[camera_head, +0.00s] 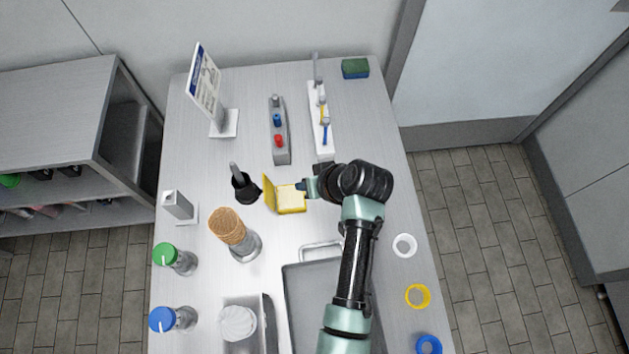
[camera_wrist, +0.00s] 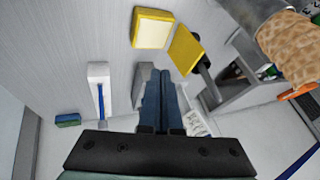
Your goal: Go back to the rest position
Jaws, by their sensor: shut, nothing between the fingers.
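My gripper (camera_head: 301,186) is at the middle of the table in the head view, at the end of my arm reaching up from the bottom. Its dark blue fingers (camera_wrist: 162,102) are together and empty in the wrist view. An open yellow box (camera_head: 291,199) with a pale inside lies right by the fingertips in the head view; its lid stands up on the left. The box (camera_wrist: 152,30) also shows in the wrist view, beyond the fingers. I cannot tell whether the fingers touch it.
A grey holder (camera_head: 281,150), a white holder (camera_head: 325,148) and a sponge (camera_head: 355,68) are behind. A metal tray (camera_head: 299,310) lies in front. Several rings, including a white one (camera_head: 404,246), lie right.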

